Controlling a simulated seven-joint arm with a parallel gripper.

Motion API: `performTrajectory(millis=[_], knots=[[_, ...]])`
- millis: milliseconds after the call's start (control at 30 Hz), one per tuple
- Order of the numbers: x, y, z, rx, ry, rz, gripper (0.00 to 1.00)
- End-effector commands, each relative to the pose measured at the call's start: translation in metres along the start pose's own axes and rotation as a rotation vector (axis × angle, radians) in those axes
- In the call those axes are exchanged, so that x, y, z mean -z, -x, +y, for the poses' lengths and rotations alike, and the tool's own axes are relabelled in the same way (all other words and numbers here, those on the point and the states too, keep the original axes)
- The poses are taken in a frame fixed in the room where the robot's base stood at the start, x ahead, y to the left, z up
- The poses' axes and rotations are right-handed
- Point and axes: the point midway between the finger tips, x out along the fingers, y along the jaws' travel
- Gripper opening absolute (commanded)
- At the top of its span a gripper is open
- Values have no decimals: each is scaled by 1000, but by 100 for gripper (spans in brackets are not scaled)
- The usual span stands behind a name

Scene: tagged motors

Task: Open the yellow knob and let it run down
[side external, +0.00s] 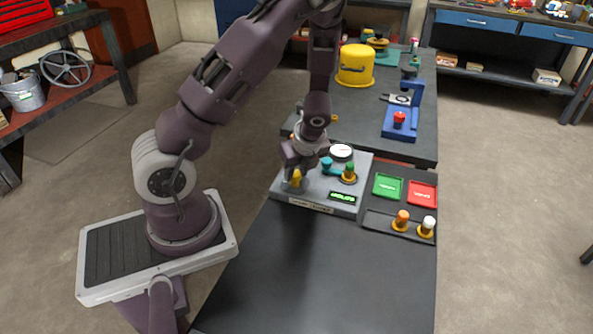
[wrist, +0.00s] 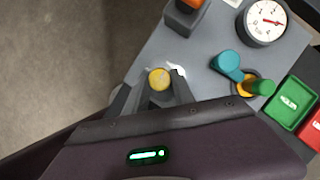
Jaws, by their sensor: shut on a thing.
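The yellow knob (side external: 297,178) stands at the front left of the grey test panel (side external: 318,205). It also shows in the wrist view (wrist: 159,79), seen from above between my fingers. My gripper (side external: 294,172) is shut on the yellow knob, with one finger on each side of it. In the wrist view my gripper (wrist: 154,84) points down at the panel. A round white dial gauge (side external: 341,152) sits at the back of the panel; in the wrist view its red needle (wrist: 270,22) points right. A green-lit display (side external: 342,197) is on the panel's front right.
Right of the knob are a teal part (side external: 326,164) and a motor with green top and yellow base (side external: 349,173). Green (side external: 387,186) and red (side external: 422,194) trays lie further right, with two motors (side external: 401,220) (side external: 427,227) in front. The front table (side external: 330,275) is clear.

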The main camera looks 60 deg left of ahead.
Motion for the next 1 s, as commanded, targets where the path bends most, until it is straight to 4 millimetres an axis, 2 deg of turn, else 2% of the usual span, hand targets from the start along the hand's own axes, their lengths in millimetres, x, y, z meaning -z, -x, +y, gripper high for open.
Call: performTrajectory(millis=[267, 1000], knots=[[0, 0, -2, -53, 133, 1, 0], [-3, -1, -8, -321, 777, 2, 0]])
